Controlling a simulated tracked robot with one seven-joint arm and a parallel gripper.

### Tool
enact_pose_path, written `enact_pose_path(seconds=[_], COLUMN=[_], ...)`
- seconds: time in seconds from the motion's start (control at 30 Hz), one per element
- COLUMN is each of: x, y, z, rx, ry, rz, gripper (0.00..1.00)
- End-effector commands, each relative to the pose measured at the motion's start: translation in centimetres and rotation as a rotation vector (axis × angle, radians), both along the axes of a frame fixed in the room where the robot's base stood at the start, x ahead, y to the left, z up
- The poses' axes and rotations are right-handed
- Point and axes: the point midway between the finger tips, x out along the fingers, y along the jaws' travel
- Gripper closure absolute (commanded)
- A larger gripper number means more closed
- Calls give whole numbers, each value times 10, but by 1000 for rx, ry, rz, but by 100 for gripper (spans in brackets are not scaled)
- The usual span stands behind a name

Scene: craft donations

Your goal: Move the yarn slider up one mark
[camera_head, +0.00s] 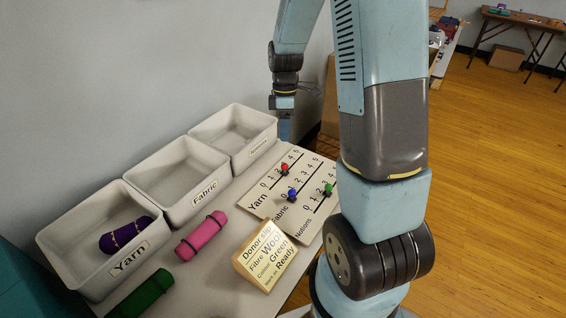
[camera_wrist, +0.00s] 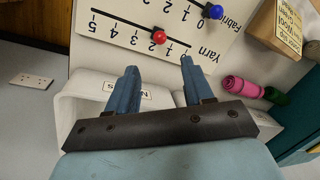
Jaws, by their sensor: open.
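The slider board (camera_head: 254,205) has rows labelled Yarn, Fabric and Notions, with numbered marks. The yarn slider's red knob (camera_head: 285,167) sits partway along its track, around the 2 mark; I cannot tell its exact setting. The red knob also shows in the wrist view (camera_wrist: 159,37). A blue knob (camera_head: 292,193) sits on the fabric row and a green knob (camera_head: 328,188) on the notions row. My gripper (camera_wrist: 159,66) is open and empty in the wrist view, its fingertips pointing toward the red knob and apart from it. In the head view my gripper (camera_head: 285,130) is beyond the board's far end.
A yarn bin (camera_head: 62,247) holding a purple roll (camera_head: 126,235), a fabric bin (camera_head: 150,203) and another bin (camera_head: 213,143) line the wall.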

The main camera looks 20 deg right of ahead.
Motion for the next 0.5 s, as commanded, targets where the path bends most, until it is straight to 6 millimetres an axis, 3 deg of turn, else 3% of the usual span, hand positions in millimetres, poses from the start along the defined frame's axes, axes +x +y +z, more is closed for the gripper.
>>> enact_pose_path(seconds=[0.5], x=[-17], y=[6], z=[-87], rx=[0], ry=[4], rz=[-1], gripper=[49])
